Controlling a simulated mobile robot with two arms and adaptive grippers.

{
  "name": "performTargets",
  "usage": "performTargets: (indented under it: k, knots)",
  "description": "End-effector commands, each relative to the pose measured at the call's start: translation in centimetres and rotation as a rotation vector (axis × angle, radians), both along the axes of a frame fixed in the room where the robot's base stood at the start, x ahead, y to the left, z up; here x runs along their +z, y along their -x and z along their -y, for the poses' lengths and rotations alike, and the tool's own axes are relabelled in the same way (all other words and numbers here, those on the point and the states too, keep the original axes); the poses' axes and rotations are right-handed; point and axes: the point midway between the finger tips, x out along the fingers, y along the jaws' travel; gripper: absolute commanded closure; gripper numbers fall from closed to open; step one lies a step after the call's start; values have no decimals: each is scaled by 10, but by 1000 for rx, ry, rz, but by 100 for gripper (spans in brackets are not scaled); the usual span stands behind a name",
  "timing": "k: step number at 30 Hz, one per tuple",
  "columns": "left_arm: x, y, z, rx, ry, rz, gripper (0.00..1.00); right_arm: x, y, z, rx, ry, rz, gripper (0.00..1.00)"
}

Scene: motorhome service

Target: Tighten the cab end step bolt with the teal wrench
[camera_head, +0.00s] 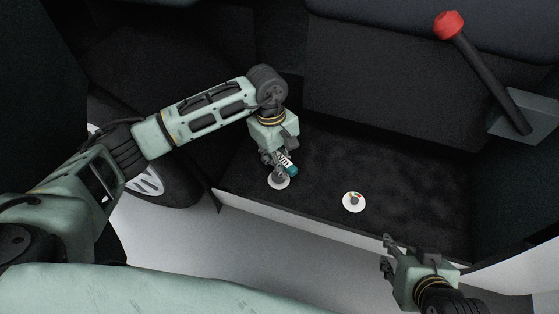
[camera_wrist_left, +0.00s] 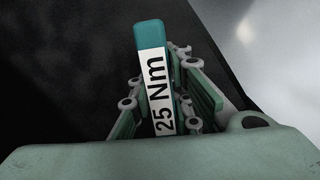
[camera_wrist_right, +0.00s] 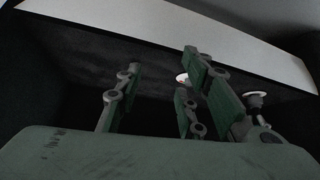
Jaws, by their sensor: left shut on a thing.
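My left gripper (camera_head: 274,161) is shut on the teal wrench (camera_head: 292,170), whose white label reads "25 Nm" in the left wrist view (camera_wrist_left: 153,70). The gripper points down over a white round disc (camera_head: 278,183) on the dark step (camera_head: 400,198). The gripper and wrench partly cover this disc; I cannot tell whether the wrench touches a bolt there. A second white disc (camera_head: 353,202) lies to the right, with a small grey bolt head and coloured marks. My right gripper (camera_head: 387,256) is open and empty near the step's front edge; its fingers stand apart in the right wrist view (camera_wrist_right: 160,90).
A dark upright panel (camera_head: 390,95) stands behind the step. The step's pale front edge (camera_head: 300,223) borders a light floor. The step's right part is clear.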

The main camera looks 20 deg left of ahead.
Motion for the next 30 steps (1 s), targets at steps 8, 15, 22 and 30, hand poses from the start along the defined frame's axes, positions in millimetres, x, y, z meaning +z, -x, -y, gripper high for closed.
performTargets:
  k: [8,15,22,30]
  knots:
    - [-1,0,0,0,1,2,100,4,-7,-2,3,-6,36,64]
    - [-3,-1,0,0,1,2,100,8,-14,-4,5,-12,67,64]
    - [-4,-1,0,0,1,2,100,13,-20,-5,7,-18,97,64]
    - [-6,-1,0,0,1,2,100,17,-26,-8,10,-25,131,64]
